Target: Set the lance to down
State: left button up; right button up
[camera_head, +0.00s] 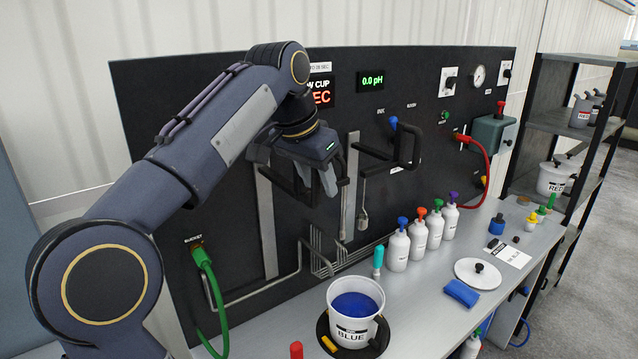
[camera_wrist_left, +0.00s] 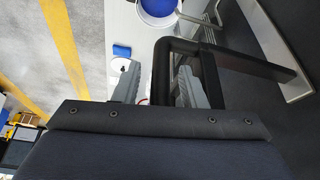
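A black U-shaped handle (camera_head: 308,200) sits by a vertical grey rail (camera_head: 265,225) on the dark panel. I take it to be the lance's handle; no label confirms this. My left gripper (camera_head: 331,178) is at this handle. In the left wrist view, a bar of the black handle (camera_wrist_left: 161,72) stands between the two fingers of my left gripper (camera_wrist_left: 156,84). It is close to the right finger, with a gap to the left finger, so the gripper looks open. A second black handle (camera_head: 405,152), with a thin rod below, is to the right. My right gripper is not in view.
A white bucket of blue liquid (camera_head: 340,318) stands on the bench below. A green hose (camera_head: 212,290) hangs on the left.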

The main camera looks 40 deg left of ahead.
pick_arm(q)
jog(key=shift+w+f, duration=0.2)
jog(key=shift+f, duration=0.15)
grip_shut()
